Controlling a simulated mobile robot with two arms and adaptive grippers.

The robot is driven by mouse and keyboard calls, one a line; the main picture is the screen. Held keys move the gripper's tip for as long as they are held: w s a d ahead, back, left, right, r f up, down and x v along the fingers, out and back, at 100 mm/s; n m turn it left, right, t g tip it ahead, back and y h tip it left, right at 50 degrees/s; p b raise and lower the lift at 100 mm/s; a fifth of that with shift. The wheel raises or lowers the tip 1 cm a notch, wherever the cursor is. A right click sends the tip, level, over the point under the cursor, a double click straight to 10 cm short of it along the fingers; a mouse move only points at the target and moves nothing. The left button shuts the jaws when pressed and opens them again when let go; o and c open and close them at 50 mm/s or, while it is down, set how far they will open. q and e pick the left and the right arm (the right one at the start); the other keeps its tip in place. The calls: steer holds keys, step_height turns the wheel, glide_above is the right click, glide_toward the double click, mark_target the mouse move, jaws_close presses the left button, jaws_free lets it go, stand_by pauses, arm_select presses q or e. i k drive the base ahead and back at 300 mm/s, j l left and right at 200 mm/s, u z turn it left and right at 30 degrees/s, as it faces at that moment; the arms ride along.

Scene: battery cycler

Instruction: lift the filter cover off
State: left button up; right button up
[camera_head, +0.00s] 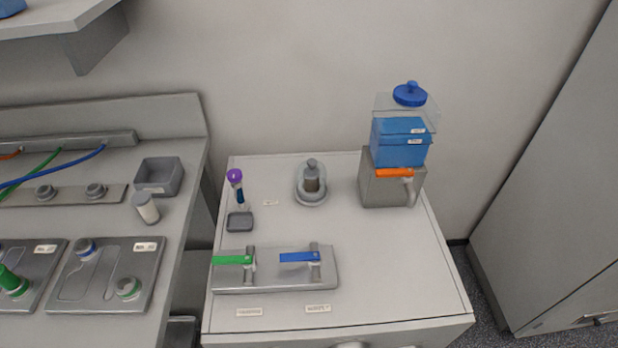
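A small round grey unit (311,194) stands upright near the back middle of the white cabinet top. A knobbed grey cap (311,166) sits on top of it, with a darker brownish part showing below the knob. No label names it, so I cannot tell for certain that this is the filter cover. Neither of my grippers shows in this view.
A grey block with an orange lever (394,173) and spout is under the tank. A valve plate (275,284) with green and blue handles lies in front. A purple-capped tube (236,177) stands left. The cabinet top (390,260) is clear at front right.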

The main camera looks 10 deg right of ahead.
mark_target(312, 173)
steer(key=k+l+u, duration=0.1)
steer(key=u, duration=0.3)
steer(key=k+u, duration=0.15)
steer(key=u, duration=0.3)
steer(key=k+u, duration=0.15)
steer(key=u, duration=0.25)
